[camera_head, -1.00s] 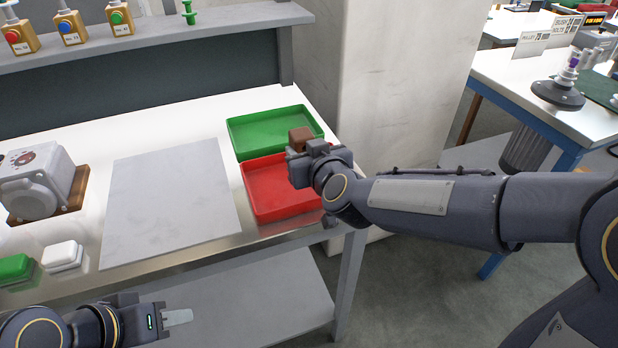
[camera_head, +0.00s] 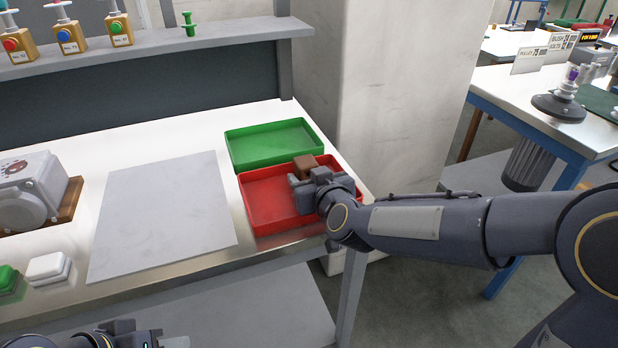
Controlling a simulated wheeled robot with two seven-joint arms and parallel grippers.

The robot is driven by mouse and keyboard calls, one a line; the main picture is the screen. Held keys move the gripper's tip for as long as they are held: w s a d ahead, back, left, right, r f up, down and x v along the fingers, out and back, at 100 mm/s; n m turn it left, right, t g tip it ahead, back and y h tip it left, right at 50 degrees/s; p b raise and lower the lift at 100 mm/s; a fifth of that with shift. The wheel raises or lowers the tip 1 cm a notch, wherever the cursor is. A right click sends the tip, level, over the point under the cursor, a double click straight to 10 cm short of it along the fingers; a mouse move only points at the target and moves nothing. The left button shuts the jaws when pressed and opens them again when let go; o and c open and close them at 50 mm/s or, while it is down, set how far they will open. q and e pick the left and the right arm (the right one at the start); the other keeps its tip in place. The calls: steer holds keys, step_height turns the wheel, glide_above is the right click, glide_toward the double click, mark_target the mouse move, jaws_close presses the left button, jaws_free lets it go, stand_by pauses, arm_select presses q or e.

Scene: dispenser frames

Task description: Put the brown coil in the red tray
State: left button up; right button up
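The brown coil (camera_head: 304,163) shows as a small brown block at the tips of my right gripper (camera_head: 308,173). My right gripper is shut on it and holds it above the back right part of the red tray (camera_head: 262,232). The gripper and wrist hide the tray's right side. I cannot tell whether the coil touches anything below. The red tray is otherwise empty where I can see it. My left gripper (camera_head: 172,343) is at the bottom left, mostly cut off by the picture edge, and its opening cannot be seen.
An empty green tray (camera_head: 270,140) stands right behind the red tray. A grey mat (camera_head: 165,215) lies to their left on the white table. A grey machine (camera_head: 30,190) and push buttons stand further left. A white pillar rises behind at the right.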

steer(key=shift+o, duration=1)
steer(key=shift+f, duration=0.1)
steer(key=shift+r, duration=0.3)
steer(key=p+v, duration=0.3)
steer(key=v, duration=0.7)
steer(key=shift+s+d+r, duration=0.1)
steer(key=shift+s, duration=0.2)
steer(key=shift+s+d+p, duration=0.2)
steer(key=shift+s+p, duration=0.15)
steer(key=shift+s, duration=0.3)
steer(key=shift+d+r, duration=0.1)
steer(key=shift+d, duration=0.1)
steer(key=s+d+f+m+g, duration=0.2)
steer(key=s+d+f+g, duration=0.1)
steer(key=s+d, duration=0.4)
steer(key=s+d+f+m+g, duration=0.3)
steer(key=s+d+g, duration=0.2)
steer(key=s, duration=0.8)
steer(key=shift+d+f+h, duration=0.25)
steer(key=shift+d+h, duration=0.15)
steer(key=shift+d, duration=0.5)
